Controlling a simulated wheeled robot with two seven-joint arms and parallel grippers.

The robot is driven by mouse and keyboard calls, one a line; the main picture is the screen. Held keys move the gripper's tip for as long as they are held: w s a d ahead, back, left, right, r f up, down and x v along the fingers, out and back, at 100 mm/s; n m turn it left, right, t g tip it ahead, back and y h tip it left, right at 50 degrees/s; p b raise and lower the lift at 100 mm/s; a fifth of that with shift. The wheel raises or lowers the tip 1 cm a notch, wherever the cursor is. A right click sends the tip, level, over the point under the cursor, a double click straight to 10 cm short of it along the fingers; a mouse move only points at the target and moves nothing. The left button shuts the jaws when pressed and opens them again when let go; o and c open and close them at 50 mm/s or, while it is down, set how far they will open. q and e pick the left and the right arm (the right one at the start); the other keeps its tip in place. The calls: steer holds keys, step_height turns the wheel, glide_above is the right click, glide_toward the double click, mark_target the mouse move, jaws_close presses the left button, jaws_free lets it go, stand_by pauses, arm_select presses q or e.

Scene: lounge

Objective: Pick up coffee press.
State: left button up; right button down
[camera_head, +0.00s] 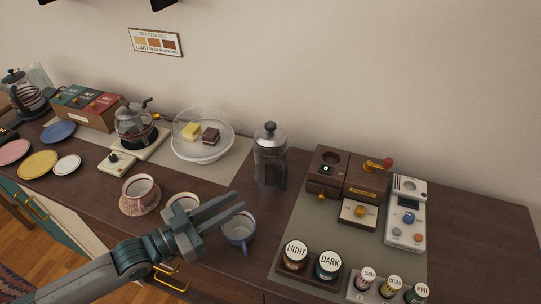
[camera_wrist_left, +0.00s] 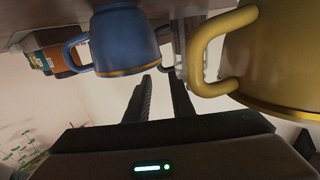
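The coffee press (camera_head: 270,158) stands upright on the counter right of centre, a clear glass cylinder with a dark metal lid and round knob. My left gripper (camera_head: 240,201) is in front of it and to its left, above the cups, apart from the press. Its two fingers show a gap between them in the wrist view (camera_wrist_left: 163,88), with nothing held. A glassy shape beyond the fingers there may be the press, mostly hidden by cups. My right gripper is not in view.
A glass-domed cake stand (camera_head: 203,152) is left of the press. A brown wooden box (camera_head: 328,172) is close on its right.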

arm_select(q)
steer(key=p, duration=0.2)
glide_toward(282, 176)
steer(key=w, duration=0.1)
steer(key=shift+w+d, duration=0.2)
steer(key=shift+d, duration=0.6)
steer(key=p+x, duration=0.1)
steer(key=x, duration=0.3)
steer(key=shift+w+d+r, duration=0.1)
steer(key=shift+w+d, duration=0.15)
steer(key=shift+d, duration=0.05)
steer(key=shift+w+d+p, duration=0.3)
steer(key=shift+w+d, duration=0.05)
steer(key=shift+d, duration=0.05)
jaws_close()
